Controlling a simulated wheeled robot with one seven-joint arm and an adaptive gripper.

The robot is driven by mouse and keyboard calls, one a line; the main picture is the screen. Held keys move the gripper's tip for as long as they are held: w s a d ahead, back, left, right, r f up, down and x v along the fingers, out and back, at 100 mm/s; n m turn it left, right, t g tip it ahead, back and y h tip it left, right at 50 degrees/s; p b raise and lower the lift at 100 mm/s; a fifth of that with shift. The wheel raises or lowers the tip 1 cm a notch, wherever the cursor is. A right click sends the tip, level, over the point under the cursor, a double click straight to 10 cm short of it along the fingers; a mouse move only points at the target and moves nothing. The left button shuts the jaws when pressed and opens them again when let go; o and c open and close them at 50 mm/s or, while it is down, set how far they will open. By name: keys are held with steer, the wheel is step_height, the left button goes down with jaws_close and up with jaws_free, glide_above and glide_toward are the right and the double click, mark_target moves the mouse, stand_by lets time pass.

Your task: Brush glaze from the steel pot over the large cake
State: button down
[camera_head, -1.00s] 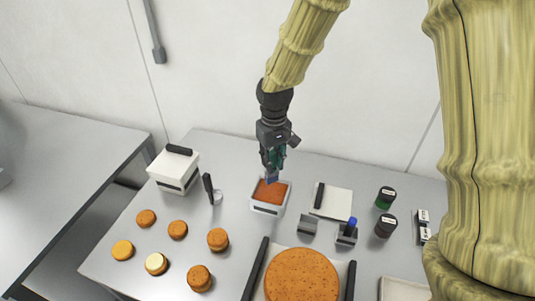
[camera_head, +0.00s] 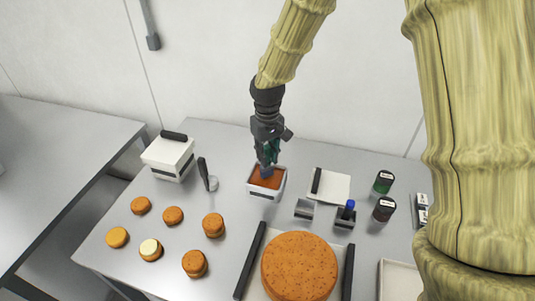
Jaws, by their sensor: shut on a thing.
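The large cake (camera_head: 300,266) is a round orange-brown disc lying at the front between two black bars. My gripper (camera_head: 266,160) points down over a white square tub (camera_head: 264,194) with orange-brown content (camera_head: 270,179). It is shut on a slim tool, whose blue-grey lower end (camera_head: 265,172) reaches to the content; whether it dips in is hard to tell. A small steel-coloured round vessel (camera_head: 212,184) with a black handle stands left of the tub. I cannot tell whether this is the steel pot.
Several small cakes (camera_head: 213,225) stand at the left. A lidded white box (camera_head: 168,158) is at the back left. A grey holder (camera_head: 304,209) looks empty; another holds a blue-topped tool (camera_head: 348,210). Dark jars (camera_head: 384,209) and a pale tray (camera_head: 401,279) are to the right.

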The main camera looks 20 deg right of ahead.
steer(key=shift+s+r, duration=0.3)
steer(key=shift+s, duration=0.1)
steer(key=shift+w+f, duration=0.25)
steer(key=shift+s, duration=0.15)
steer(key=shift+f, duration=0.4)
stand_by(2.0)
steer(key=shift+r+p, duration=2.9)
steer(key=shift+r, duration=0.65)
